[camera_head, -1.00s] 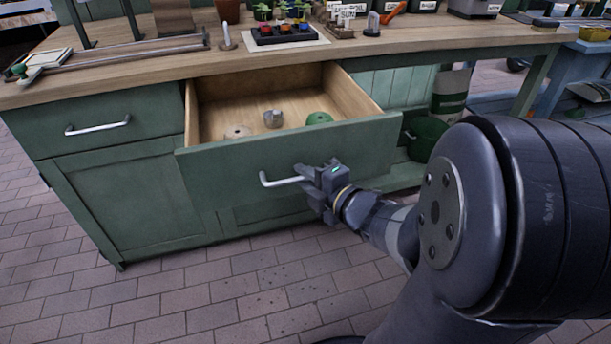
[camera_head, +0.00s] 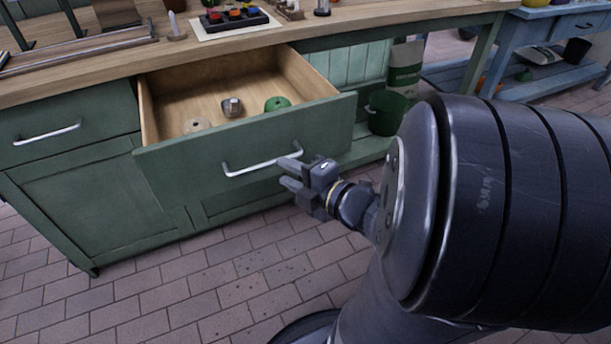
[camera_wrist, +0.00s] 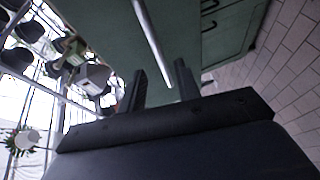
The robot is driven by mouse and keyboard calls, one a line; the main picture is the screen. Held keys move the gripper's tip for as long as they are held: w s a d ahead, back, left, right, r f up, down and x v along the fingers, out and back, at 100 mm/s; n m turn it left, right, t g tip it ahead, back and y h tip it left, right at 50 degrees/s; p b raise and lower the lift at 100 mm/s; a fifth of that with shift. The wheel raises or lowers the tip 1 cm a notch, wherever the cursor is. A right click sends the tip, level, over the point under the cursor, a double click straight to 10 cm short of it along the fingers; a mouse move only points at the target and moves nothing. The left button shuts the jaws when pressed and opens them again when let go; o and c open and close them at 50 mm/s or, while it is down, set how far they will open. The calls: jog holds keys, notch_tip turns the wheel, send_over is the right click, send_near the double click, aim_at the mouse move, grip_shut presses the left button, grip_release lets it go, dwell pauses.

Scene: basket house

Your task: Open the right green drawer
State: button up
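The right green drawer (camera_head: 215,151) stands pulled well out of the cabinet, and its wooden inside shows. Its silver bar handle (camera_head: 262,163) runs across the front; it also shows in the wrist view (camera_wrist: 152,42). My gripper (camera_head: 286,172) is at the right end of the handle, with its fingers apart. In the wrist view the two dark fingertips (camera_wrist: 160,80) are spread, with the handle's end near the gap between them. Nothing is held. Whether a finger touches the handle I cannot tell.
A beige disc (camera_head: 197,125), a small metal piece (camera_head: 232,107) and a green disc (camera_head: 277,103) lie in the drawer. The left drawer (camera_head: 60,120) is closed. A green bucket (camera_head: 386,112) stands on the lower shelf. Brick floor (camera_head: 200,290) in front is clear.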

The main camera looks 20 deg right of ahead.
aim_at(270, 164)
jog(key=shift+p+v, duration=0.5)
jog(key=shift+v, duration=1.65)
jog(key=shift+b+x, duration=1.65)
jog(key=shift+x, duration=3.75)
jog(key=shift+d+f, duration=0.1)
